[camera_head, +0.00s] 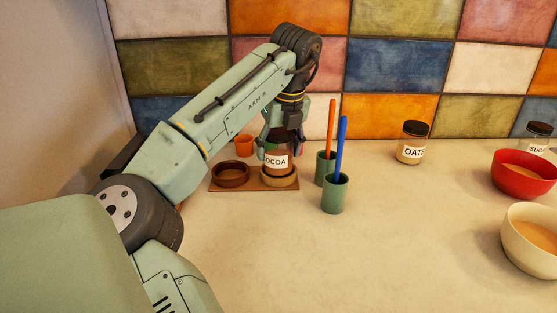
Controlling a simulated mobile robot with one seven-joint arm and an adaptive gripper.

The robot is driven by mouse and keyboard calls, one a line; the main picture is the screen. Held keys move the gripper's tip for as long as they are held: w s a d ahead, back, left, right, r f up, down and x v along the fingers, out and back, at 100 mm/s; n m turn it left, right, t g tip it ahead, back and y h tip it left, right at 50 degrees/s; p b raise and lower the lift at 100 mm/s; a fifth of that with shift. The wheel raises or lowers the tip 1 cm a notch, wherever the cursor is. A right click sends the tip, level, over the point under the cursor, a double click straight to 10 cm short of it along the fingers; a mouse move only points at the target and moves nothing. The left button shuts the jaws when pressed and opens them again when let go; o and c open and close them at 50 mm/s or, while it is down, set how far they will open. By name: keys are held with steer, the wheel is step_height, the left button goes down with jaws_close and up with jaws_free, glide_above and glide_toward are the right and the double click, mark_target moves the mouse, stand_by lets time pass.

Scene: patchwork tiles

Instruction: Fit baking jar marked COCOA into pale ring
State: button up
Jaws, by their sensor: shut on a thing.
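The baking jar marked COCOA (276,162) has a clear body with brown contents and a white label. My gripper (279,142) is shut on it from above, around its upper part. The jar is upright. Its base is at the pale ring (280,183), on the right side of a brown board (253,188). The ring's front rim shows below the jar; I cannot tell whether the jar rests fully down in it. A dark brown ring (230,174) sits on the left of the board and is empty.
Two green cups stand just right of the board, one with an orange stick (331,130), one with a blue stick (341,150). A small orange pot (243,146) stands behind. The OATS jar (411,143), SUGAR jar (537,138), red bowl (523,175) and cream bowl (530,238) are right. The front counter is clear.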

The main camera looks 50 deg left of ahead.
steer(key=shift+f+b, duration=0.6)
steer(key=shift+f, duration=0.35)
steer(key=shift+r, duration=0.1)
steer(key=o, duration=1.4)
steer(key=p+v, duration=0.9)
steer(key=v, duration=0.2)
steer(key=shift+r, duration=0.1)
steer(key=shift+d+r+p, duration=0.2)
steer(key=shift+r+p, duration=0.2)
steer(key=shift+p, duration=0.05)
